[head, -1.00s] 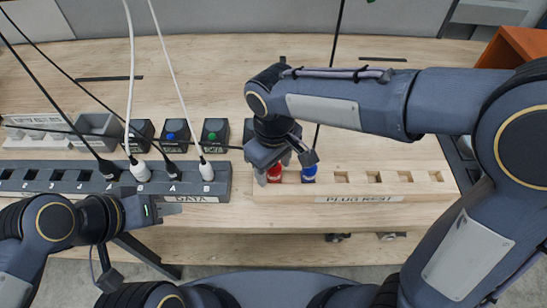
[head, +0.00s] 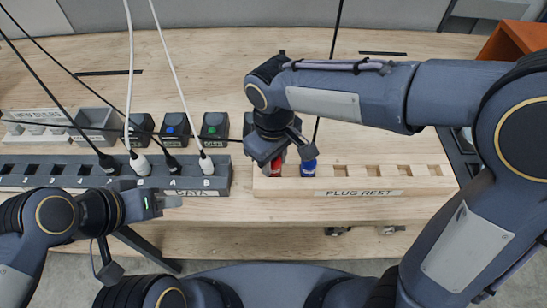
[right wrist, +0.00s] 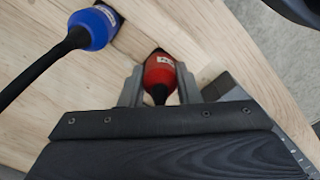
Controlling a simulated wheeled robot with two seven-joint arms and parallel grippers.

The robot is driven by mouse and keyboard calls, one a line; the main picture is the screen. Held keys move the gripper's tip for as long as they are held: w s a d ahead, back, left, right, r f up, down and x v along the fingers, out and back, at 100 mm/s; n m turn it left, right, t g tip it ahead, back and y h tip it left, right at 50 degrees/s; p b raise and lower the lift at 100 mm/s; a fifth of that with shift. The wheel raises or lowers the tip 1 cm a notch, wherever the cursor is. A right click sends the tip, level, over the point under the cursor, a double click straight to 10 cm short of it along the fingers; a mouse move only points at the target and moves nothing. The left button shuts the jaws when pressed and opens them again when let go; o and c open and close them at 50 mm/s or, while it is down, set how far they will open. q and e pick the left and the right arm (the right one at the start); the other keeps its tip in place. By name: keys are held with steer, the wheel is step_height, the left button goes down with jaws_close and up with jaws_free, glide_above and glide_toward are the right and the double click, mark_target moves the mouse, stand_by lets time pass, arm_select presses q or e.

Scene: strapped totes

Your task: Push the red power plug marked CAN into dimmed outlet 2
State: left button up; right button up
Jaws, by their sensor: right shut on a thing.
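The red plug (head: 277,169) stands at the left end of the wooden plug rest (head: 360,193). In the right wrist view the red plug (right wrist: 160,72) has a white label, too small to read surely. My right gripper (right wrist: 158,88) is shut on it, one finger on each side. In the head view my right gripper (head: 276,158) partly hides the plug.
A blue plug (head: 308,168) with a black cord stands just right of the red one. Black and white plugs (head: 139,164) with cords fill the strip's right part. Dark boxes with coloured buttons (head: 175,130) and a grey bin (head: 93,124) stand behind it.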

steer(key=shift+r+p, duration=2)
steer(key=shift+r, duration=0.45)
